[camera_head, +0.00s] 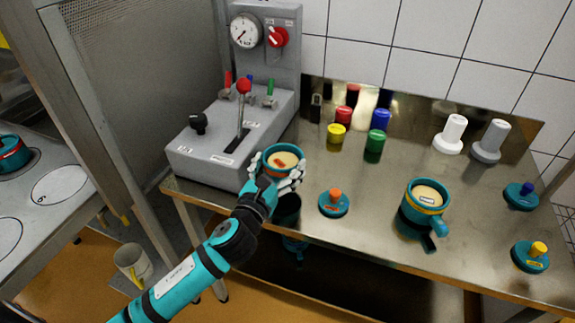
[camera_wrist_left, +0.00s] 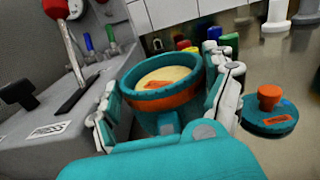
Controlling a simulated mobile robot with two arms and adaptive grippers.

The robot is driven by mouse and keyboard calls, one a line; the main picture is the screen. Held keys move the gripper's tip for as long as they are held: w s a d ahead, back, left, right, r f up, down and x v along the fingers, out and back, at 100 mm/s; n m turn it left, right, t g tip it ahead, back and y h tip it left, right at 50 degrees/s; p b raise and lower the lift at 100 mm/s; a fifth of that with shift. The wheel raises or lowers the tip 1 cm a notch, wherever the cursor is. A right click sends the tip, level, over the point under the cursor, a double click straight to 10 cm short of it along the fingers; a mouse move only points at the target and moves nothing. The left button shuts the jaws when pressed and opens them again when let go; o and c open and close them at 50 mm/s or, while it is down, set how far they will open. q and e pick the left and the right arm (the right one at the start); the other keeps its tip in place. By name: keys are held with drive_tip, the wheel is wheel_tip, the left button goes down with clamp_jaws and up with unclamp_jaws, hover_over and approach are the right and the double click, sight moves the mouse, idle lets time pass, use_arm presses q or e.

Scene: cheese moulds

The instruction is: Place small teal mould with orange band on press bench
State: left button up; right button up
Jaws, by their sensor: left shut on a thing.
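A small teal mould with an orange band (camera_head: 270,163) and pale filling is in my left gripper (camera_head: 278,176), near the front left of the steel press bench (camera_head: 385,170). In the left wrist view the mould (camera_wrist_left: 160,101) sits upright between the two white fingers, with an orange label on its filling. My left gripper (camera_wrist_left: 167,100) is shut on it. A dark reflection lies on the bench below it; the mould's base is hidden, so I cannot tell any gap exactly. My right gripper is not in view.
The grey press (camera_head: 232,135) with its red-knobbed lever stands left of the mould. A teal lid with orange knob (camera_head: 334,204) lies to the right. Another teal mould (camera_head: 423,205) stands further right. Coloured cylinders (camera_head: 375,143) and white and grey plungers (camera_head: 451,134) stand behind.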

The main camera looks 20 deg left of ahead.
sight(292, 148)
use_arm(q)
drive_tip(key=w, duration=0.4)
drive_tip(key=shift+d+f, duration=0.15)
drive_tip(key=shift+d, duration=0.2)
drive_tip(key=shift+f+b, duration=0.4)
drive_tip(key=shift+f, duration=1.35)
drive_tip(key=shift+f, duration=0.1)
drive_tip(key=o, duration=1.1)
drive_tip(key=shift+f, duration=0.1)
drive_tip(key=shift+c, duration=0.2)
